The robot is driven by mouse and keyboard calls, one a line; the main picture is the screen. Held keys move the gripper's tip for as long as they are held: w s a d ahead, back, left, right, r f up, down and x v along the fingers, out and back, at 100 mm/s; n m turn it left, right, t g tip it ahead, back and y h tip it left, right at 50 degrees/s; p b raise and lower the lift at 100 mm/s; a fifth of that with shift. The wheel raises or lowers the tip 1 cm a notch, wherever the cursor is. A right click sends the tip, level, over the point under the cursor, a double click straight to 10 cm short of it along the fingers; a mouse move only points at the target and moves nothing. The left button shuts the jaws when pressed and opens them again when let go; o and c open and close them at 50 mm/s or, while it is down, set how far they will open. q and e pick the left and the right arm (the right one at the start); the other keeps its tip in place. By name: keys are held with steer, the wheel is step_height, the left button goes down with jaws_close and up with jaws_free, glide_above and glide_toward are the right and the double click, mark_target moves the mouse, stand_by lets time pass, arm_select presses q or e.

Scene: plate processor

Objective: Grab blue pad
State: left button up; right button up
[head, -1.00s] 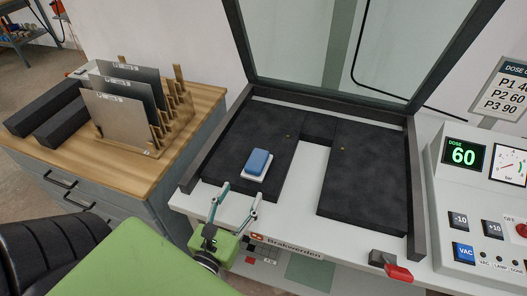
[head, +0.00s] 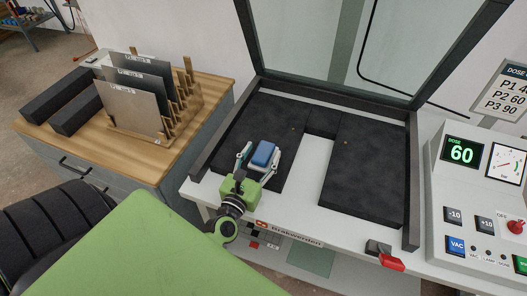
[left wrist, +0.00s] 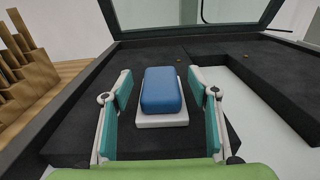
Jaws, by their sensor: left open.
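The blue pad (head: 263,153) sits on a white base on the left black panel of the plate processor (head: 371,165). In the left wrist view the blue pad (left wrist: 161,90) rests on its white base (left wrist: 162,119), in the middle of the picture. My left gripper (head: 261,159) is open, with one finger on each side of the pad. In the left wrist view my left gripper's teal-padded fingers (left wrist: 160,95) flank the pad, with a gap on both sides. My right gripper is not in view.
The processor's glass lid (head: 335,45) stands open behind the panels. A wooden rack (head: 165,120) with several plates stands on the left cabinet. A control console (head: 475,200) is at the right. A red-handled latch (head: 392,262) is at the front edge.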

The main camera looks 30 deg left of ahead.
arm_select(q)
steer(key=shift+x, duration=0.95)
steer(key=c, duration=1.2)
